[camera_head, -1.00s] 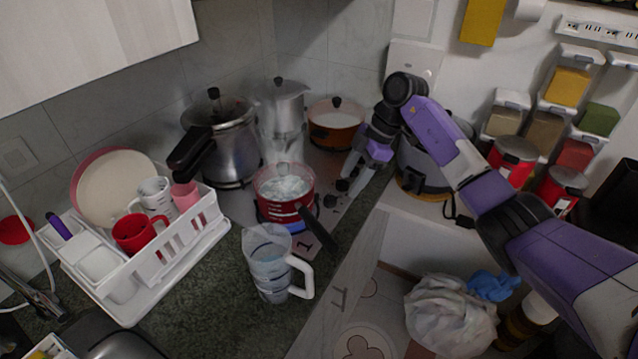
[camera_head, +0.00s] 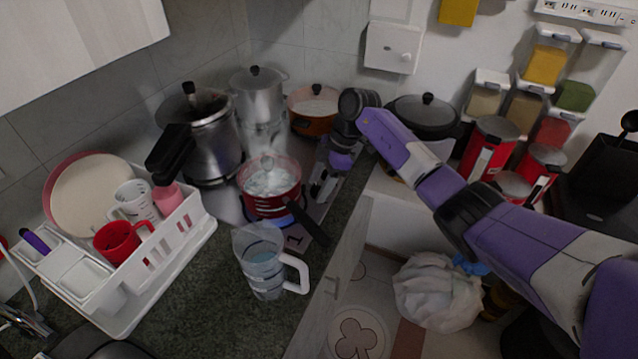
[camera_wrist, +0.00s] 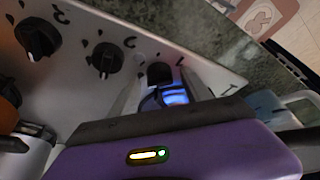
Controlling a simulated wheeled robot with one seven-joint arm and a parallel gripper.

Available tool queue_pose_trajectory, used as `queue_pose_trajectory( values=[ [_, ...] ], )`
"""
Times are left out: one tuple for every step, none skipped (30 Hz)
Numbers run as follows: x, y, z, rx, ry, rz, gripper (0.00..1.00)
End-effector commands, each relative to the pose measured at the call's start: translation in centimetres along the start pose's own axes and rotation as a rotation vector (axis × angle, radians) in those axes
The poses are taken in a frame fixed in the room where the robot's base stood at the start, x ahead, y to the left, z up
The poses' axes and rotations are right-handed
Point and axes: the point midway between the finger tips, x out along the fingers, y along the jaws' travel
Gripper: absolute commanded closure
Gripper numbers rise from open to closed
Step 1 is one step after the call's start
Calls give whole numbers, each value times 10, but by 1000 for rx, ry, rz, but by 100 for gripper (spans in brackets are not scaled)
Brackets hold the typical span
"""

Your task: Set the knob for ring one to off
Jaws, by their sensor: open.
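The stove panel (camera_wrist: 75,30) carries a row of black knobs with marks beside them. In the wrist view one knob (camera_wrist: 159,72) sits between the fingers of my gripper (camera_wrist: 168,88), just ahead of its body; I cannot tell whether they touch it. Two other knobs (camera_wrist: 106,58) (camera_wrist: 38,38) stand to the left. In the head view my open gripper (camera_head: 322,192) points down over the panel and hides most of the knobs. The number 1 (camera_head: 294,239) is printed on the stove by the red pot (camera_head: 268,192). A blue glow shows between the fingers.
The red pot's dark handle (camera_head: 308,224) reaches close to my gripper. A clear pitcher (camera_head: 262,268) stands on the counter in front. A pressure cooker (camera_head: 205,140), a moka pot (camera_head: 258,100) and an orange pot (camera_head: 312,118) stand behind. A dish rack (camera_head: 150,280) is at left.

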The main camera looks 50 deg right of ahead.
Motion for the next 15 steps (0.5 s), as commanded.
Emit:
queue_pose_trajectory(
  values=[
    [1,0,0,0,0,0,43],
    [1,0,0,0,0,0,43],
    [1,0,0,0,0,0,43],
    [0,0,0,0,0,0,43],
    [0,0,0,0,0,0,43],
    [0,0,0,0,0,0,45],
    [0,0,0,0,0,0,51],
    [0,0,0,0,0,0,57],
    [0,0,0,0,0,0,65],
    [0,0,0,0,0,0,71],
    [0,0,0,0,0,0,77],
    [0,0,0,0,0,0,84],
    [0,0,0,0,1,0,90],
    [0,0,0,0,1,0,96],
    [0,0,0,0,1,0,100]
  ],
)
